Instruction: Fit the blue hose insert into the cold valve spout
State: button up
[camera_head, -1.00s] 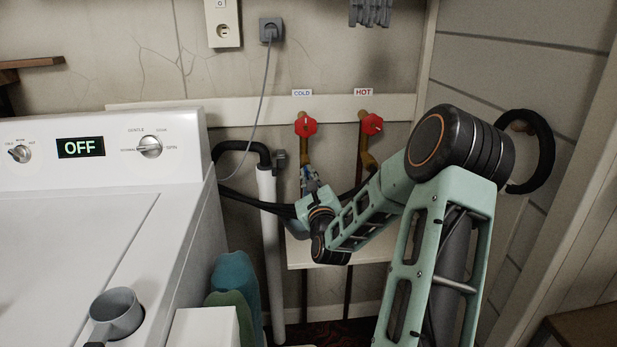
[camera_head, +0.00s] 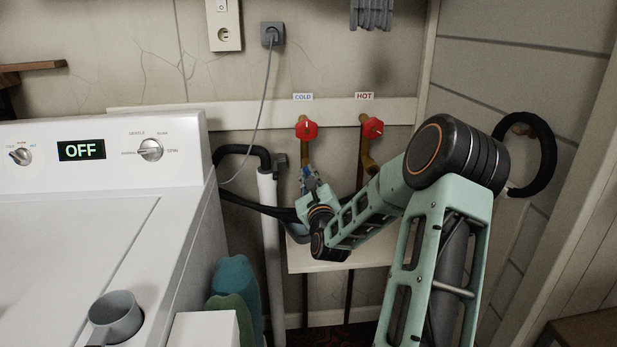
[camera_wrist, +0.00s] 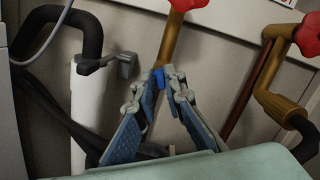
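The cold valve (camera_head: 306,130) has a red handle under the COLD label, and its brass pipe runs down. In the wrist view its brass spout (camera_wrist: 171,48) comes down toward the fingertips. The small bright blue hose insert (camera_wrist: 159,78) shows at the spout's lower end, between the tips of my gripper (camera_wrist: 160,86). My gripper's blue-padded fingers stand on either side and converge toward it. I cannot tell whether they touch it, or how far the insert sits inside the spout. A dark hose passes below and behind the fingers. In the head view my wrist partly hides the spot.
The hot valve (camera_head: 372,127) with its brass pipe is close on the right. A grey-white standpipe (camera_head: 269,215) with a black hose stands on the left, beside the white washing machine (camera_head: 60,240). A black hose coil (camera_head: 541,155) hangs on the right wall.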

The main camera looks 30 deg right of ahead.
jog(key=shift+o, duration=1.3)
jog(key=v, duration=1.2)
